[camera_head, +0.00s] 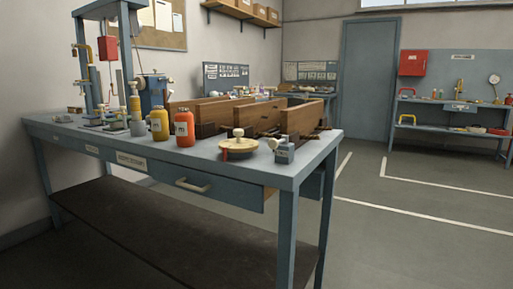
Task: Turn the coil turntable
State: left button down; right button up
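A round tan disc with a pale knob on top, which looks like the coil turntable (239,147), sits near the front right part of the blue-grey workbench (215,173). A small red piece stands at its front left edge. Markings on it are too small to read. Neither of my grippers shows in the head view, so nothing is seen touching the turntable.
A small grey device (284,153) stands right of the turntable. A red bottle (184,130) and a yellow bottle (159,125) stand to its left. Wooden boards (300,121) stand behind. A drawer handle (192,185) sticks out in front. Floor (400,245) at right is clear.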

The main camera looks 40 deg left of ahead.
aim_at(238, 144)
jog(key=i+j+u, duration=0.1)
jog(key=u, duration=1.15)
